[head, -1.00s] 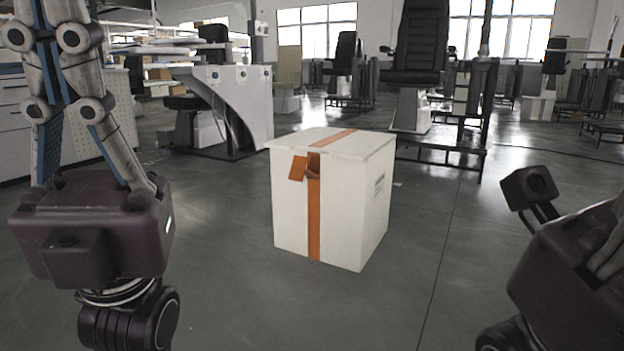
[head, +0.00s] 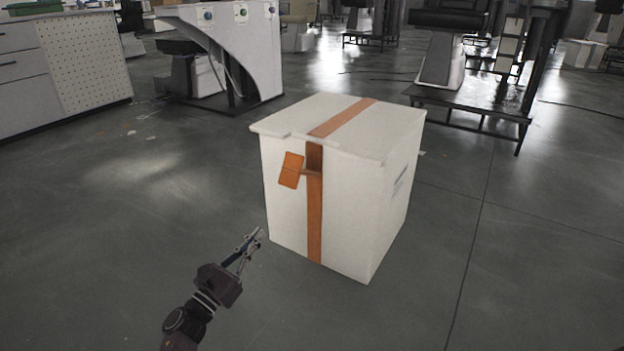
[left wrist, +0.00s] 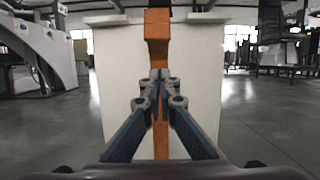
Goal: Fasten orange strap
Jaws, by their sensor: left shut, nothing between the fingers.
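A white box (head: 290,205) with a lid stands on the floor in the middle of the head view. An orange strap (head: 315,220) runs over its lid and down its front face. Near the top of the front, a loose orange flap (head: 291,170) sticks out to the left of the strap. My left gripper (head: 257,236) is shut and empty, low and to the left of the box front, pointing towards it. In the left wrist view the shut fingertips (left wrist: 160,76) line up in front of the orange strap (left wrist: 158,25). My right gripper is out of view.
A grey bench with a curved panel (head: 235,45) stands behind the box on the left, next to drawer cabinets (head: 30,75). A seat on a dark platform (head: 470,100) stands behind on the right. The floor around the box is clear.

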